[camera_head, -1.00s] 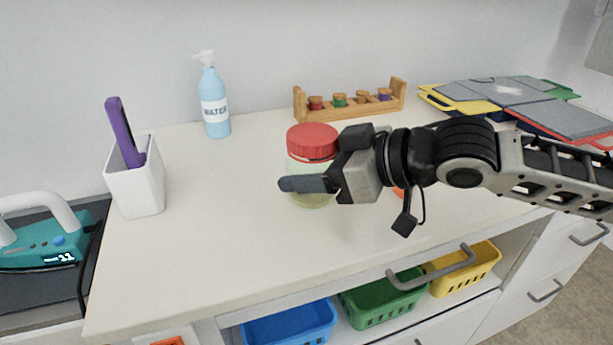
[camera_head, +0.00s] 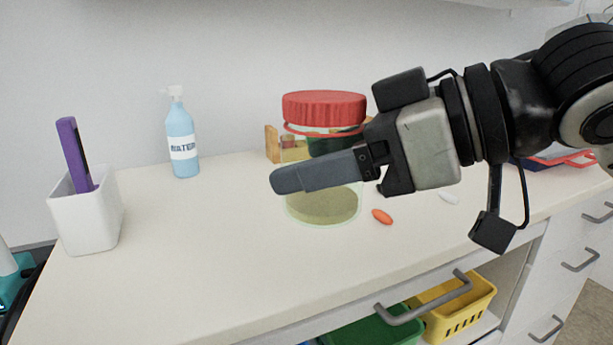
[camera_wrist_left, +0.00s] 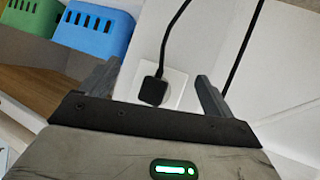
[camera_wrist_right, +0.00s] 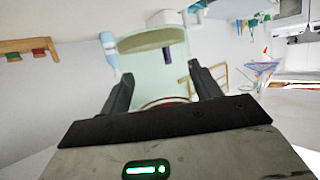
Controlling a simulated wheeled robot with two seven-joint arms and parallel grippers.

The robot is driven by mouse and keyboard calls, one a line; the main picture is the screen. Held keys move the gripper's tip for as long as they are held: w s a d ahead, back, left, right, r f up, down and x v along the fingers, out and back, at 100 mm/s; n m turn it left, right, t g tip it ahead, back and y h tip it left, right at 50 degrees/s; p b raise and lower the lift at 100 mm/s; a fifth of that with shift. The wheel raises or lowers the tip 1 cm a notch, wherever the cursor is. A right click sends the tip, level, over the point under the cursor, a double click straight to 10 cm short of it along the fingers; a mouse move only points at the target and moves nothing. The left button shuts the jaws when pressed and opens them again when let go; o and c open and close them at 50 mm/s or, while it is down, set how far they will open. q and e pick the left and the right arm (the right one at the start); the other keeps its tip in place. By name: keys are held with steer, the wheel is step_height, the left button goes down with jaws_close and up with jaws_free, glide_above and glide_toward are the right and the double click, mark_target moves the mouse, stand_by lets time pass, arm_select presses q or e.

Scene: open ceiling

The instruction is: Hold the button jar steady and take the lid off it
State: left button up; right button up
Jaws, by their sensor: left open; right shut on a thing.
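The button jar (camera_head: 323,205) is see-through pale green with tan contents at its bottom. Its red lid (camera_head: 325,107) is on top, above a thin red ring. My left gripper (camera_wrist_left: 155,85) is open and empty, out of the head view, away from the jar.
A wooden rack (camera_head: 285,150) stands behind the jar. An orange piece (camera_head: 382,216) lies nearby. A blue basket (camera_wrist_left: 95,28) and a drawer handle (camera_head: 420,298) are lower down.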

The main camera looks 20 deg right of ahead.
arm_select(q)
steer(key=shift+w+f, duration=0.1)
steer(key=shift+f, duration=0.3)
arm_select(e)
steer(key=shift+s+r, duration=0.2)
steer(key=shift+s, duration=0.35)
steer(key=o, duration=0.4)
steer(key=c, duration=0.6)
